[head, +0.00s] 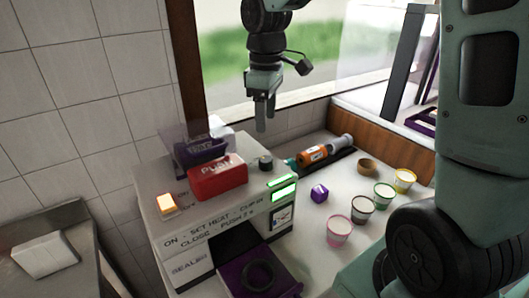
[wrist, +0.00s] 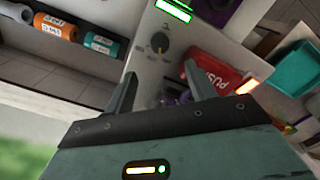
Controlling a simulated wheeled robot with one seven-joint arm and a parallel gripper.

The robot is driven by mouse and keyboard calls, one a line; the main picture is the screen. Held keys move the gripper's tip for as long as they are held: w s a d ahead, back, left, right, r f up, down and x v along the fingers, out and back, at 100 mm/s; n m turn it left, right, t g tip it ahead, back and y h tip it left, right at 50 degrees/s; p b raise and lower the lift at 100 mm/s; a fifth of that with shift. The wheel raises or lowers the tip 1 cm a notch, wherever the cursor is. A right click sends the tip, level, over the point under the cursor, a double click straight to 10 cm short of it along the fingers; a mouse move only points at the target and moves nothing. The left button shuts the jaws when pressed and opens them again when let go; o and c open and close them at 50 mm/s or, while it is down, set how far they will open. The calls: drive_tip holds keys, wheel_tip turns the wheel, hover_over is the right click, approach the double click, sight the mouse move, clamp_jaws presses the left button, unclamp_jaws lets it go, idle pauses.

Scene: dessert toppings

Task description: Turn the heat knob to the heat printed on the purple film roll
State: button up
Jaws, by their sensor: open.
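The heat knob (head: 265,163) is a dark round knob on top of the white sealer (head: 158,219), right of the red PUSH handle (head: 217,178). In the wrist view the knob (wrist: 159,42) has a pale pointer mark toward the picture's bottom; the marks around it are too small to read. A purple item with white lettering (head: 201,148), perhaps the purple film roll, sits behind the red handle; its print is unreadable. My gripper (head: 264,124) is above the knob, apart from it. In the wrist view its fingers (wrist: 161,82) are spread with nothing between them.
An orange roll (head: 311,155) lies in a dark rack behind the sealer's right side.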

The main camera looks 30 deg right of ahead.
sight(266, 158)
wheel_tip(266, 158, down, 12)
drive_tip(key=shift+r+p, duration=0.25)
drive_tip(key=shift+p, duration=0.45)
drive_tip(key=c, duration=1)
drive_tip(key=shift+o, duration=0.2)
drive_tip(key=shift+f+m+b, duration=0.1)
drive_tip(key=shift+m+b, duration=0.3)
drive_tip(key=shift+m, duration=0.6)
drive_tip(key=m, duration=0.2)
drive_tip(key=shift+m, duration=0.3)
drive_tip(key=o, duration=1)
drive_tip(key=shift+c, duration=0.2)
